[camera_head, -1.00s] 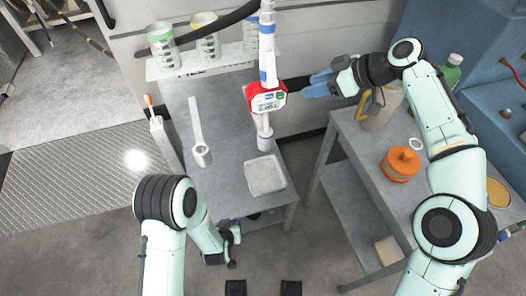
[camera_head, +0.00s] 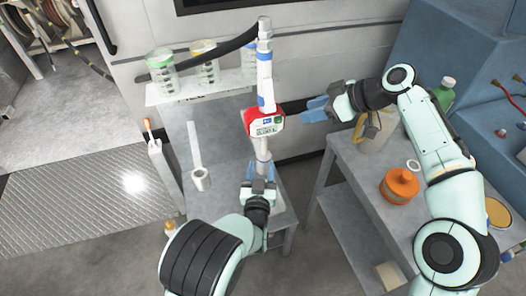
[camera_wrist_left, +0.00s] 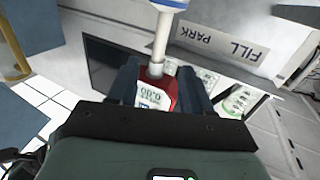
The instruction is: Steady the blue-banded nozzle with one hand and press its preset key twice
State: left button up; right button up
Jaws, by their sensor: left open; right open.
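The blue-banded nozzle (camera_head: 265,75) stands upright in front of the wall panel, with blue bands on its white stem and a red meter body (camera_head: 265,123) with a pale display and keys. My left gripper (camera_head: 261,172) is open just below the meter, at the nozzle's lower pipe. In the left wrist view the red meter (camera_wrist_left: 155,88) shows between its two spread fingers (camera_wrist_left: 158,88); contact cannot be told. My right gripper (camera_head: 312,108) is open to the right of the meter, its blue fingers pointing at it across a small gap. The preset key is too small to pick out.
Several clear containers (camera_head: 205,62) stand on a shelf behind left. A pale ladle-like tool (camera_head: 197,160) lies on the grey bench (camera_head: 180,125). An orange container (camera_head: 399,186) and a jug (camera_head: 378,130) stand on the right table, under my right arm.

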aim_at(264, 146)
pick_arm(q)
jog(key=w, duration=1)
jog(key=shift+w+d, duration=0.2)
jog(key=shift+d, duration=0.2)
grip_shut()
pick_arm(e)
grip_shut()
dwell(1.0)
